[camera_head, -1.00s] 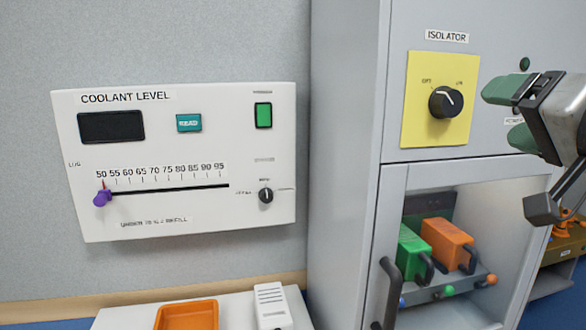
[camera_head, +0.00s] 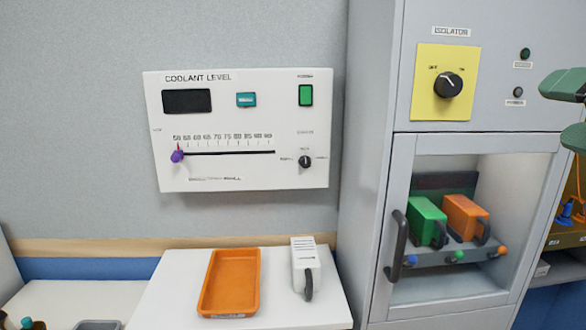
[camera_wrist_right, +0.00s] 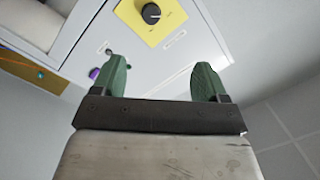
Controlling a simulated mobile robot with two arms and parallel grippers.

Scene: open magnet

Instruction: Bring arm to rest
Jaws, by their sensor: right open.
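My right gripper (camera_head: 572,112) shows at the right edge of the head view, with its green fingertips in front of the right side of the grey cabinet. In the right wrist view my right gripper (camera_wrist_right: 160,82) has its two green fingers wide apart with nothing between them. The cabinet front with the yellow isolator plate (camera_wrist_right: 150,20) lies beyond the fingers, apart from them. The rest of the right arm is outside the head view. My left gripper is in neither view.
A grey cabinet (camera_head: 365,200) carries the isolator knob (camera_head: 448,85); green (camera_head: 427,220) and orange (camera_head: 465,217) blocks sit in its lower bay. A white coolant panel (camera_head: 240,170) hangs on the wall. An orange tray (camera_head: 230,283) and a white device (camera_head: 306,267) stand on a white table (camera_head: 180,290).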

